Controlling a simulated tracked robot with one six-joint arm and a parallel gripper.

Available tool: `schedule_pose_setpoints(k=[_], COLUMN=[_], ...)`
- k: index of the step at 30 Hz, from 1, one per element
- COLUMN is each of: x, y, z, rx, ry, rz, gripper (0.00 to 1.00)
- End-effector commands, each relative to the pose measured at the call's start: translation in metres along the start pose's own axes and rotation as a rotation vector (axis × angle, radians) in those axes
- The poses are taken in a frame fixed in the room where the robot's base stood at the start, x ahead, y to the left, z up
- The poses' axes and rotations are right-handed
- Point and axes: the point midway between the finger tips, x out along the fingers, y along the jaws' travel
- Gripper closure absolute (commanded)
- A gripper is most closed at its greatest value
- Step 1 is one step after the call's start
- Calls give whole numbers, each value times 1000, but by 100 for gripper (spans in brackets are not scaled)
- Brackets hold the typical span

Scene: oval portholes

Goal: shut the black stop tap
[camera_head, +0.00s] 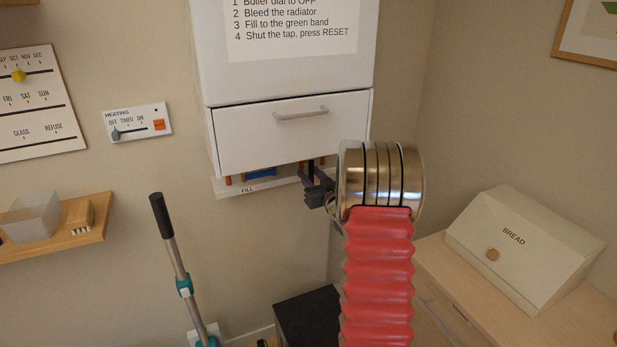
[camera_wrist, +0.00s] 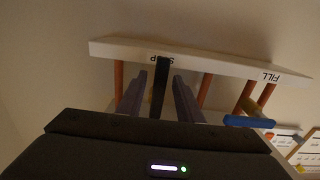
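The black stop tap (camera_wrist: 160,100) shows in the wrist view as a black lever running down from the white strip, partly covering the STOP label. In the head view only a small dark part of the tap (camera_head: 311,166) shows below the boiler cabinet. My gripper (camera_wrist: 159,78) has its two grey fingers on either side of the lever, with a narrow gap visible on each side. In the head view my gripper (camera_head: 314,178) is under the cabinet's right part, partly behind my arm. The lever's lower end is hidden by my gripper's body.
A blue tap (camera_wrist: 248,121) sits at the FILL label, right of the black one, with copper pipes (camera_wrist: 203,92) between. The white cabinet (camera_head: 290,130) hangs just above. A HEATING panel (camera_head: 137,122) is on the wall to the left. A bread bin (camera_head: 520,245) stands on the right.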

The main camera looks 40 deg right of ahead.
Motion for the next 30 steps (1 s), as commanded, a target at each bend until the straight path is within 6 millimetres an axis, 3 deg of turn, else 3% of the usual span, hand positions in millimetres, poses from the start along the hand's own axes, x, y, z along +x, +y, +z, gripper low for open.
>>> schedule_pose_setpoints(k=[7, 21, 30], x=[0, 0, 0], y=[0, -1, -1], z=[0, 0, 0], rx=[0, 0, 0], ry=[0, 0, 0], rz=[0, -1, -2], gripper=[67, 100, 100])
